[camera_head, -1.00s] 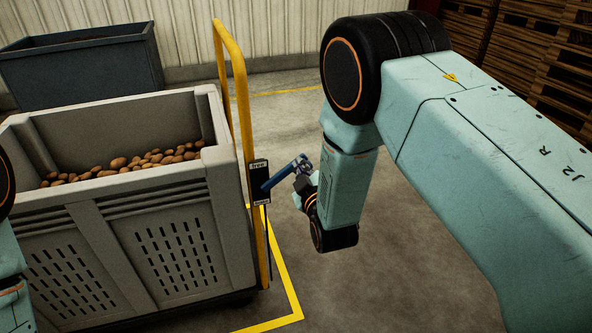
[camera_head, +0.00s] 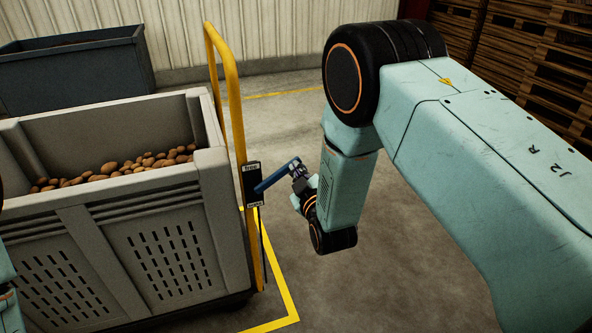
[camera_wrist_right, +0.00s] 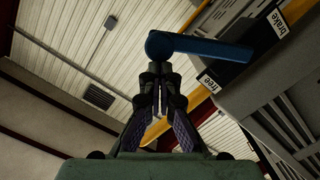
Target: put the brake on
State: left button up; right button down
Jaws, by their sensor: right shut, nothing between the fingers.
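The brake lever (camera_head: 275,176) is a blue bar on a black plate (camera_head: 252,185) fixed to the trolley's yellow upright. The plate has a "free" label at the top and a "brake" label at the bottom. The lever slants out and up to the right from the plate. In the wrist view the lever (camera_wrist_right: 205,46) ends in a round blue knob. My right gripper (camera_head: 299,172) is at the lever's outer end. In the wrist view its fingers (camera_wrist_right: 159,85) are closed and empty, just below the knob; contact is unclear. My left gripper is out of view.
The trolley's yellow rail (camera_head: 232,90) stands beside a grey crate (camera_head: 150,215) of potatoes. A dark blue-grey bin (camera_head: 75,75) stands behind, and pallets (camera_head: 545,60) are stacked at the back right. Yellow floor lines (camera_head: 285,300) run by the trolley. The floor right of it is clear.

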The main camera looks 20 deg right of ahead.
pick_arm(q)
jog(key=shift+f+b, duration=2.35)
pick_arm(e)
notch_tip(320, 180, down, 13)
jog(key=d+m+y, duration=0.1)
jog(key=d+m, duration=0.1)
jog(key=m, duration=0.9)
jog(key=shift+d+y, duration=0.3)
jog(key=shift+y, duration=0.1)
